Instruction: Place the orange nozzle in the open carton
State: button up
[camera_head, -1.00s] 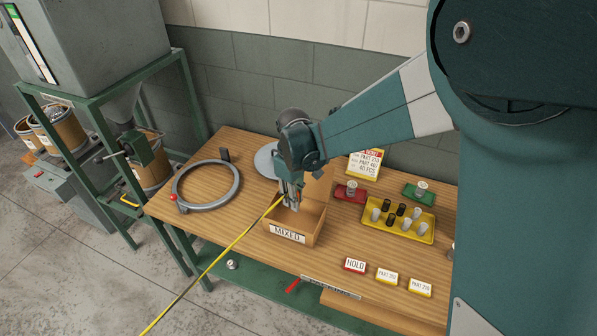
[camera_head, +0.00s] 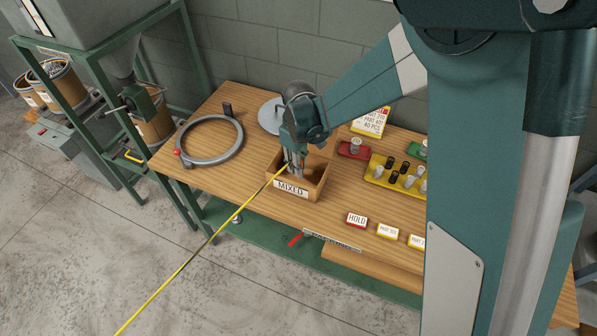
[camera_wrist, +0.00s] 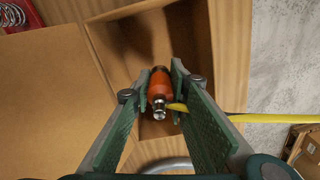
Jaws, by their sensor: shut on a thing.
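The orange nozzle (camera_wrist: 160,84) is between my gripper's fingers in the wrist view, with its metal end toward the camera. In the head view the fingers hide it. My gripper (camera_wrist: 160,92) is shut on the nozzle. The open carton (camera_head: 312,193), labelled MIXED, stands on the workbench. In the head view my gripper (camera_head: 293,170) points down into its opening. In the wrist view the carton's interior (camera_wrist: 190,42) shows behind the nozzle. I cannot tell whether the nozzle touches the carton's floor.
A yellow hose or strap (camera_head: 200,247) runs from beside my gripper to the lower left. A grey ring (camera_head: 238,145) lies left of the carton. A yellow tray (camera_head: 378,182) with several small parts and a HOLD sign (camera_head: 357,220) are to the right.

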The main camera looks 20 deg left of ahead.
aim_at(298, 179)
jog(key=shift+f, duration=1.85)
jog(key=shift+f, duration=0.15)
jog(key=o, duration=1)
jog(key=shift+r, duration=6.15)
